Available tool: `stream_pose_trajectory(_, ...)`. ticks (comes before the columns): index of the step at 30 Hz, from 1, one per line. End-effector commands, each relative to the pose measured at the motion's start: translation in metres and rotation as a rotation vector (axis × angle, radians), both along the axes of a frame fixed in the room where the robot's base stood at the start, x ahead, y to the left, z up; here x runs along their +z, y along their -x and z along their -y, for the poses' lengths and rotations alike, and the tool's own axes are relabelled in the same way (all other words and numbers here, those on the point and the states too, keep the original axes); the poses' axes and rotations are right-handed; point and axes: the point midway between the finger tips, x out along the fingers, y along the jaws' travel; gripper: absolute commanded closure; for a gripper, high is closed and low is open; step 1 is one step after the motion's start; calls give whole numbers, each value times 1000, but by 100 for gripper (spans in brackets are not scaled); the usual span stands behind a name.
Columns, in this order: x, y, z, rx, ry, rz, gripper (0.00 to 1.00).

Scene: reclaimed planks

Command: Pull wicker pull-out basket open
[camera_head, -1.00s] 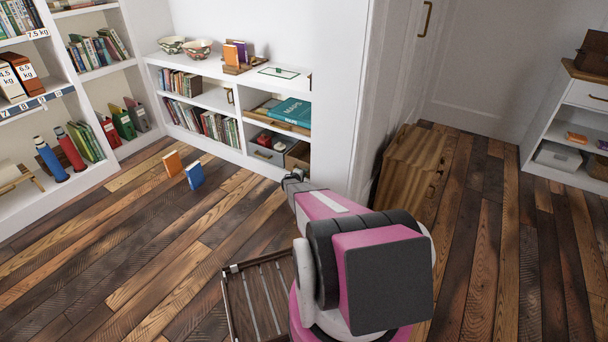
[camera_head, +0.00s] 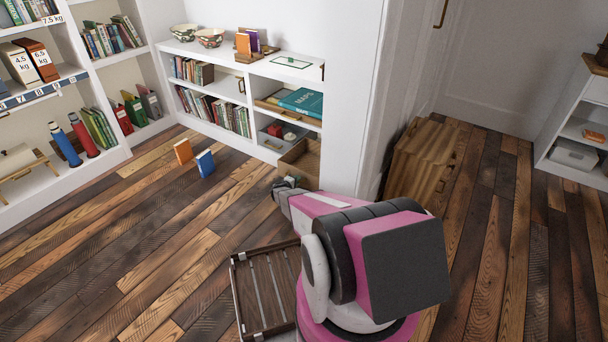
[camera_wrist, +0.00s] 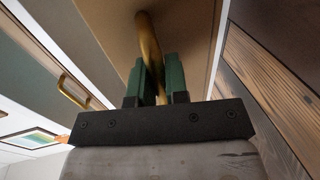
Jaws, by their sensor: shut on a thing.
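The wicker pull-out basket (camera_head: 302,157) is brown and sits in the bottom right compartment of the low white shelf. It sticks out from the shelf front, and I see into its open top. My gripper (camera_head: 284,184) is low in front of it. In the wrist view my gripper (camera_wrist: 156,82) has its green fingers shut on the brass handle (camera_wrist: 148,45) of the basket. The tan basket front (camera_wrist: 192,35) is close behind the fingers. My arm hides part of the basket's front in the head view.
A wooden cabinet (camera_head: 420,160) stands right of the wall end.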

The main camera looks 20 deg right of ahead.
Motion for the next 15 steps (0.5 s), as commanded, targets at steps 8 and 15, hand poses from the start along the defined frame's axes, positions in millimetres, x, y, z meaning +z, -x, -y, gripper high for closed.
stream_pose_trajectory(8,0,26,-32,0,-1,0,100)
stream_pose_trajectory(15,0,29,-37,-1,0,0,100)
